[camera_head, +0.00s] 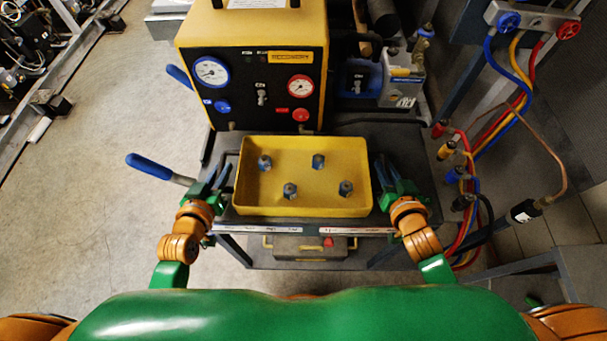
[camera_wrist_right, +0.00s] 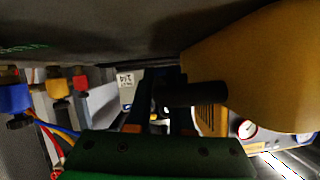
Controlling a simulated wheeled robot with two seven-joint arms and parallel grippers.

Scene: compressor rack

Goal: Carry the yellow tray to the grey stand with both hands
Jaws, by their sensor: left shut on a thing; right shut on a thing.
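The yellow tray (camera_head: 304,203) is in the middle of the head view, over the front of a dark grey cart top. It looks level and holds several metal fittings with blue parts (camera_head: 318,161). I cannot tell whether it touches the cart top. My left gripper (camera_head: 222,172) is shut on the tray's left handle. My right gripper (camera_head: 383,172) is shut on its right handle. In the right wrist view, the black handle (camera_wrist_right: 195,93) runs between the fingers to the tray wall (camera_wrist_right: 255,70). I cannot pick out a separate grey stand.
The cart (camera_head: 400,150) carries a yellow gauge unit (camera_head: 253,60) just behind the tray. A blue lever (camera_head: 148,166) sticks out at left. Coloured hoses (camera_head: 480,150) and valves hang at right. Open floor (camera_head: 100,215) lies at left. A yellow-handled case (camera_head: 310,246) sits below.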

